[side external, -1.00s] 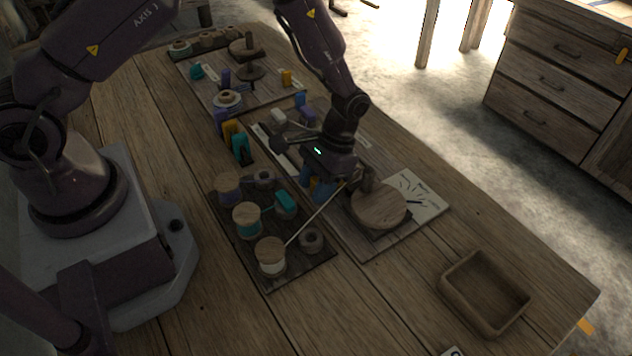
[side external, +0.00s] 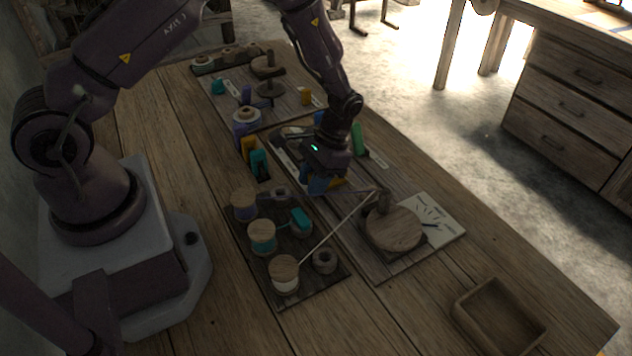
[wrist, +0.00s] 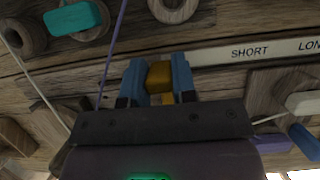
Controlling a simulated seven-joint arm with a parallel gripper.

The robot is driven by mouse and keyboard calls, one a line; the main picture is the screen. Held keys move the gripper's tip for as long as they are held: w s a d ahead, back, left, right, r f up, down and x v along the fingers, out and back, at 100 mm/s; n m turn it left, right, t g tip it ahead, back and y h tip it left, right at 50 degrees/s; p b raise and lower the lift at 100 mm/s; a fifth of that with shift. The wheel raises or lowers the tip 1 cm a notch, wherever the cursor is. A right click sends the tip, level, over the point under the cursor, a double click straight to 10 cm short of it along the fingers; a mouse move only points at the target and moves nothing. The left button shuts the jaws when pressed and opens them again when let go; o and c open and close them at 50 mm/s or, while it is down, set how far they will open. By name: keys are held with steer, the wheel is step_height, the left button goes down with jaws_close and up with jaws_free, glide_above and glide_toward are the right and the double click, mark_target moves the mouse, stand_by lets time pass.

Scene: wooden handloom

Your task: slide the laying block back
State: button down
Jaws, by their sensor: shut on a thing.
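My gripper (wrist: 160,82) is shut on a yellow block (wrist: 160,76), held between its two blue fingers in the wrist view. In the side view my gripper (side external: 319,184) is low over the long board, beside the spool rack, and the yellow block (side external: 335,184) shows partly beside the fingers. I cannot tell whether the block touches the board. A label strip reading SHORT and LON (wrist: 265,50) lies on the board to the right of the fingers. A purple thread (wrist: 112,50) runs close to the left finger.
A spool rack (side external: 305,293) holds several thread spools. A pale thread (side external: 330,233) stretches from the white spool (side external: 285,277) to beside a round wooden disc (side external: 395,232). A green block (side external: 358,138) stands behind my gripper. An empty wooden tray (side external: 498,318) sits front right.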

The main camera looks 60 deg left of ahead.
steer(key=c, duration=0.9)
jaws_free()
steer(key=shift+a, duration=0.3)
steer(key=v, duration=1.3)
steer(key=shift+w+f, duration=0.1)
steer(key=s+r+t, duration=0.3)
steer(key=s+r, duration=0.3)
steer(key=r, duration=0.1)
steer(key=s+d+r+t, duration=0.1)
steer(key=s+r+t, duration=0.2)
steer(key=s+r, duration=0.4)
steer(key=s+d+r+t, duration=0.1)
steer(key=s+r+t, duration=0.3)
steer(key=s+r, duration=0.2)
steer(key=shift+s+r, duration=0.4)
steer(key=shift+s, duration=0.25)
